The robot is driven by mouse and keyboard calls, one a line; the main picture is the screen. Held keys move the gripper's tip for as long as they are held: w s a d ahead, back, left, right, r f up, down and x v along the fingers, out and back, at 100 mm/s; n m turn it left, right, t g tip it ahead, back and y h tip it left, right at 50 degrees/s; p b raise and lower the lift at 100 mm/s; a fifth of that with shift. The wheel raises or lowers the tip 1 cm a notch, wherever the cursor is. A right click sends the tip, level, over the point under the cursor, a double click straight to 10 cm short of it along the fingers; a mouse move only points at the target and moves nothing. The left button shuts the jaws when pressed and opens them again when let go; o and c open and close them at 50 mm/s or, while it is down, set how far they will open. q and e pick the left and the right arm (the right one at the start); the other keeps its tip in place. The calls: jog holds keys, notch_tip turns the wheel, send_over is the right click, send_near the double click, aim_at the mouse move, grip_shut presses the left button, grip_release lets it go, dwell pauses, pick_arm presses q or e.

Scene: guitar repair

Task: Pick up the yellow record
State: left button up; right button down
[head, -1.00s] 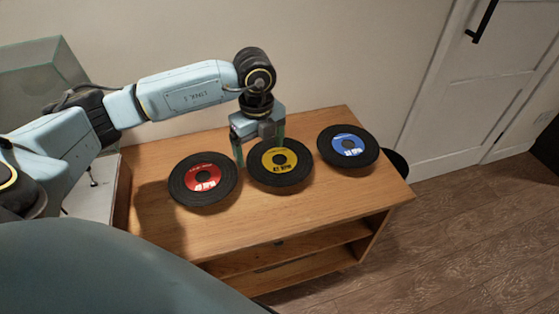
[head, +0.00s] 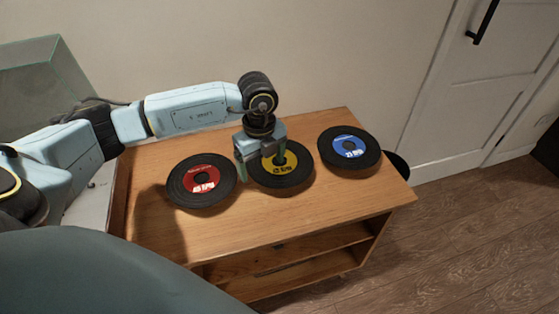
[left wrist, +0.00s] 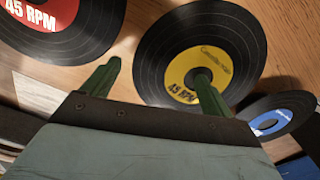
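The yellow record (head: 294,176), black with a yellow label, lies on the wooden cabinet top between the two other records. It also shows in the left wrist view (left wrist: 160,50). My left gripper (head: 261,164) is open over the yellow record, one finger near its left edge and the other over its label. Whether a fingertip touches the record I cannot tell. My right gripper is not in view.
A red-label record (head: 202,195) lies left of the yellow one, and a blue-label record (head: 366,160) lies to the right. The wooden cabinet (head: 260,225) has bare room along its front. A white door (head: 470,90) stands at the right.

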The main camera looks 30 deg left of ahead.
pick_arm(q)
jog(key=c, duration=0.9)
jog(key=shift+c, duration=0.2)
jog(key=shift+r, duration=0.1)
